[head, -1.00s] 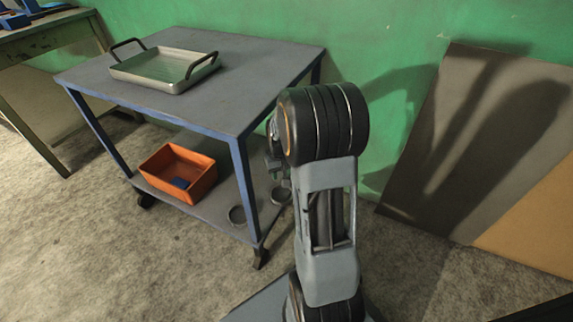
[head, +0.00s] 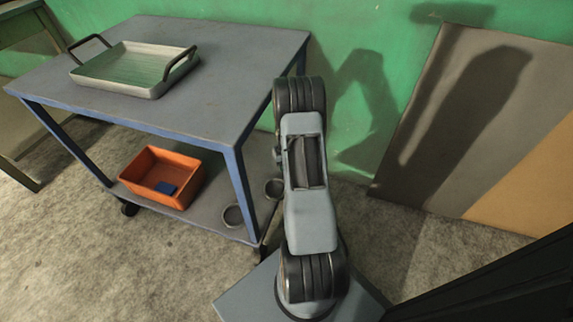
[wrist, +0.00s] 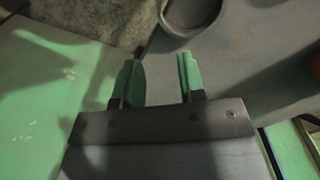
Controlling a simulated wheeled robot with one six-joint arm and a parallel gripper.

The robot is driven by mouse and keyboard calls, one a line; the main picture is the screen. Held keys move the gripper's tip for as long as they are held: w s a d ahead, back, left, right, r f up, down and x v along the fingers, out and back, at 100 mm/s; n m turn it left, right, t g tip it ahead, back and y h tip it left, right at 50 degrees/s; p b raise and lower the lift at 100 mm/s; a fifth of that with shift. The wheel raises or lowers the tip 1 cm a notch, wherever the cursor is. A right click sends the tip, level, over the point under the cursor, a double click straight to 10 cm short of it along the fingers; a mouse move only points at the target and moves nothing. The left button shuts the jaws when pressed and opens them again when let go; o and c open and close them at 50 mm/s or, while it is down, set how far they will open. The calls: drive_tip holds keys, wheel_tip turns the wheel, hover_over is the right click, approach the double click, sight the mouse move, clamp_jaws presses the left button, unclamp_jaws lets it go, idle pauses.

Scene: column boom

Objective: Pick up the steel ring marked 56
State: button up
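Two steel rings lie on the lower shelf of the blue-framed cart near its right end: a nearer ring (head: 233,227) and a farther ring (head: 275,198). No number is readable on either, so I cannot tell which is marked 56. In the wrist view, one ring (wrist: 188,32) is cut off by the top edge, beyond and slightly right of my gripper. My gripper (wrist: 158,60) is open and empty, its two green fingers apart and not touching the ring. In the head view my arm mostly hides the gripper.
The cart's top (head: 222,70) carries a metal tray (head: 150,90) with dark handles. An orange bin (head: 148,190) with a blue piece inside stands on the lower shelf (head: 205,209). Cart legs (head: 239,178) stand beside the rings. A green wall and leaning boards (head: 450,120) are behind.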

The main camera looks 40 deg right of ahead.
wheel_tip(320, 180, down, 14)
drive_tip(key=b, duration=0.5)
drive_tip(key=shift+r, duration=0.15)
clamp_jaws()
idle(0.3)
